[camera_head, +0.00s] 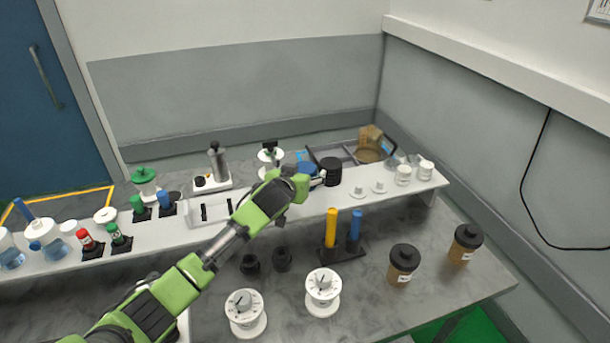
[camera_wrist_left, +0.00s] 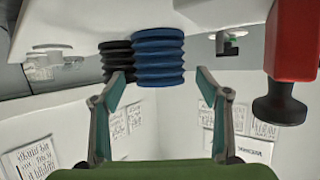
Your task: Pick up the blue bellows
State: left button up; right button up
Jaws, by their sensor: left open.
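The blue bellows (camera_head: 307,168) stands on the raised white shelf, partly hidden behind my left gripper (camera_head: 314,180) in the head view. In the left wrist view the blue bellows (camera_wrist_left: 158,57) is a ribbed cylinder just beyond the fingertips. My left gripper (camera_wrist_left: 161,78) is open there, its two fingers apart, with the blue bellows lined up between the tips and nothing clearly held. The black bellows (camera_head: 331,171) stands right beside the blue one. It also shows in the left wrist view (camera_wrist_left: 115,60), near the left finger. My right gripper is not in view.
White discs (camera_head: 379,187) and white jars (camera_head: 403,175) stand farther right on the shelf. A cardboard-coloured container (camera_head: 372,145) is behind. A yellow tube (camera_head: 331,227) and a blue tube (camera_head: 354,229) stand below on the grey counter. A red block (camera_wrist_left: 292,40) shows in the left wrist view.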

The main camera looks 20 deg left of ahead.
pick_arm(q)
jog(key=shift+w, duration=0.1)
jog(key=c, duration=1.2)
jog(key=shift+c, duration=0.2)
